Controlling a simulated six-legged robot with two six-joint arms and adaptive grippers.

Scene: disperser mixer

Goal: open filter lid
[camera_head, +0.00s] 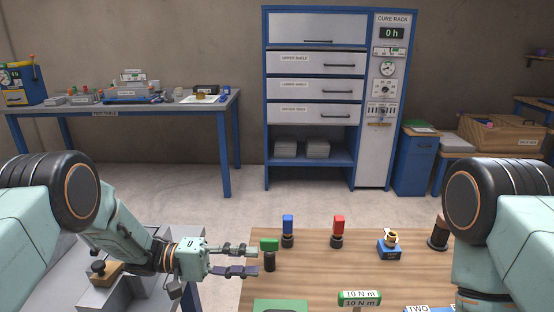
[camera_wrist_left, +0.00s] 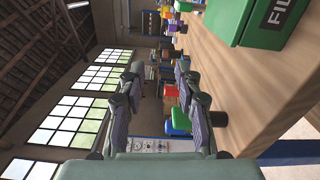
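A green box (camera_wrist_left: 262,22) with a label starting "FIL" stands on the wooden table in the left wrist view, cut off by the top edge. A green surface (camera_head: 280,305) shows at the bottom edge of the head view; I cannot tell whether it is the same box. I cannot make out a lid or its latch. My left gripper (camera_head: 257,261) is open and empty, its two fingers apart and pointing right over the table's left edge. The left wrist view also shows the spread fingers. My right arm shows at the right, but its gripper is out of view.
A green-topped black piece (camera_head: 269,245) stands very close to my left fingertips. Blue (camera_head: 288,225) and red (camera_head: 338,224) topped pieces stand behind it on the table (camera_head: 320,270). A green "10 N m" tool (camera_head: 359,298) lies in front. A cure rack (camera_head: 315,90) stands behind.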

